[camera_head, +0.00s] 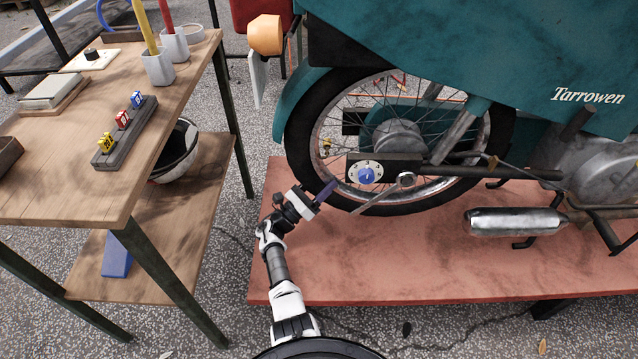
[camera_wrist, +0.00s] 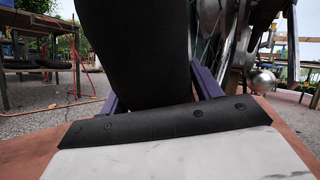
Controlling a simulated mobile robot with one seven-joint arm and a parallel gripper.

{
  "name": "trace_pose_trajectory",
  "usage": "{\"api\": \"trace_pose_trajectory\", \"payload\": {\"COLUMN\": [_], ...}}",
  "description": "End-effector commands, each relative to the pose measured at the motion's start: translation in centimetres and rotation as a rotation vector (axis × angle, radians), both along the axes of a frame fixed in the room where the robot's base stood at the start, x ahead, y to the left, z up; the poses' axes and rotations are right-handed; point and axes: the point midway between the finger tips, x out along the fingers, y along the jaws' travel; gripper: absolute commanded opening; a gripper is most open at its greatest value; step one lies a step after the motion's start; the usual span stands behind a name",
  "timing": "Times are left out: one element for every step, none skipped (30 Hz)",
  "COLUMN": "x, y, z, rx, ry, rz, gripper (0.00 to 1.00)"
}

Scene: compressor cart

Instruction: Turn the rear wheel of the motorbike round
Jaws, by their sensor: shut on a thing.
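The motorbike's rear wheel (camera_head: 303,150) has a black tyre and wire spokes and stands over the red platform. My gripper (camera_head: 328,189) is at the tyre's lower left part in the head view. In the wrist view, the purple fingers of my gripper (camera_wrist: 158,85) lie on either side of the black tyre (camera_wrist: 135,50). They are shut on it. The contact faces are hidden. A round white dial with a blue centre (camera_head: 366,175) sits beside the hub, to the right of my gripper.
A wooden bench (camera_head: 110,130) with pots, small coloured blocks and boxes stands at the left. A silver exhaust (camera_head: 512,221) is right of the wheel. The red platform (camera_head: 400,270) is bare in front of the wheel. A bowl-like object (camera_head: 178,152) is on the bench's lower shelf.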

Motion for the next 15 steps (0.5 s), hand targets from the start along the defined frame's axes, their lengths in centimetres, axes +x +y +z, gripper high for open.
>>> {"api": "trace_pose_trajectory", "payload": {"x": [-0.12, -0.12, -0.12, -0.12, -0.12, -0.12, -0.12, -0.12, -0.13, -0.12, -0.12, -0.12, -0.12, -0.12, -0.13], "y": [-0.19, -0.21, -0.22, -0.23, -0.24, -0.24, -0.23, -0.23, -0.24, -0.23, -0.23, -0.23, -0.23, -0.23, -0.23], "z": [-0.37, -0.38, -0.40, -0.39, -0.40, -0.40, -0.39, -0.39, -0.39, -0.39, -0.39, -0.39, -0.39, -0.39, -0.40], "rx": [-0.003, -0.004, -0.006, -0.007, -0.007, -0.008, -0.008, -0.008, -0.008, -0.008, -0.008, -0.008, -0.007, -0.007, -0.007], "ry": [0.004, 0.003, 0.004, 0.004, 0.004, 0.003, 0.003, 0.003, 0.003, 0.003, 0.003, 0.003, 0.004, 0.004, 0.004], "rz": [-0.004, -0.003, -0.003, -0.003, -0.003, -0.003, -0.003, -0.003, -0.003, -0.003, -0.003, -0.003, -0.003, -0.003, -0.003], "gripper": [0.22, 0.22, 0.22, 0.22, 0.22, 0.22, 0.22, 0.22, 0.22, 0.22, 0.22, 0.22, 0.22, 0.22, 0.65]}}
